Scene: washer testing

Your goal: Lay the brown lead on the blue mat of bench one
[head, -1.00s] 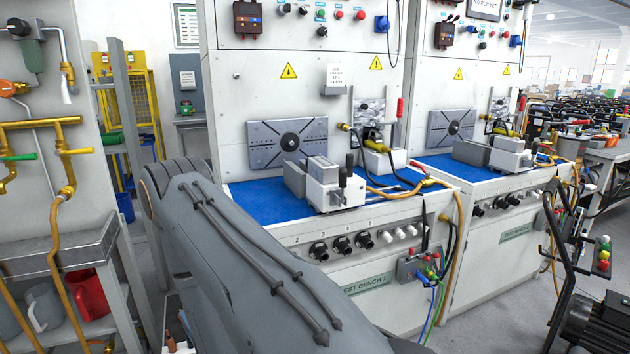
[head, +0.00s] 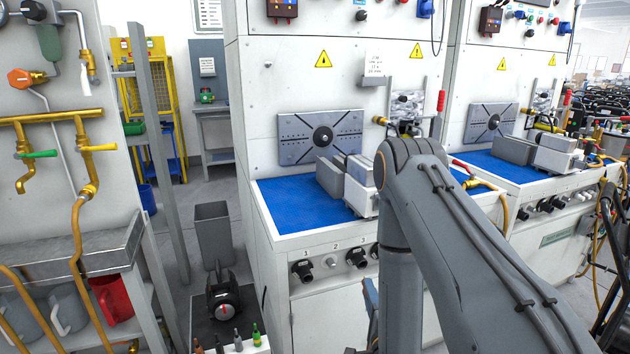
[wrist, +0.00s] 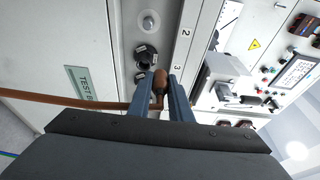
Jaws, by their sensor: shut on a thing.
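My gripper (wrist: 166,88) is shut on the brown lead (wrist: 159,84), gripping its plug end between blue-grey fingers. The rest of the lead runs off to the left in the wrist view. The gripper is in front of bench one's socket panel, near dark sockets (wrist: 145,54) and the printed 2 and 3.
Grey blocks (head: 330,177) stand on the mat, before a slotted plate (head: 300,138) on the back panel. Dark sockets (head: 302,270) line the bench front.

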